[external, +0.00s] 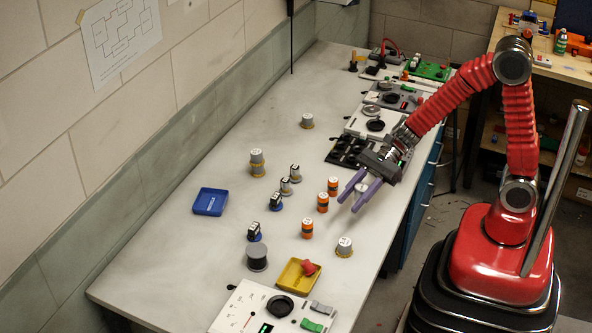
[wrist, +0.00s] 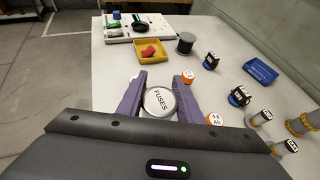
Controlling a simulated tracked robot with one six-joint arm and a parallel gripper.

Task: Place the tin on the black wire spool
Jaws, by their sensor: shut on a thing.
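The tin is round with a pale lid marked "FUSES"; it shows in the wrist view (wrist: 160,101) between the purple fingers. My gripper (wrist: 159,98) is shut on the tin. In the external view my gripper (external: 360,197) holds it over the right part of the bench, and the fingers partly cover it. The black wire spool (external: 257,257) stands upright on the bench, left of the yellow tray, with a bare dark top. It also shows in the wrist view (wrist: 186,42), beyond the fingers and apart from the tin.
Several orange cylinders (external: 323,202) stand between my gripper and the spool. A grey cylinder (external: 344,247) stands near the right edge. The yellow tray (external: 291,285) holds a red thing.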

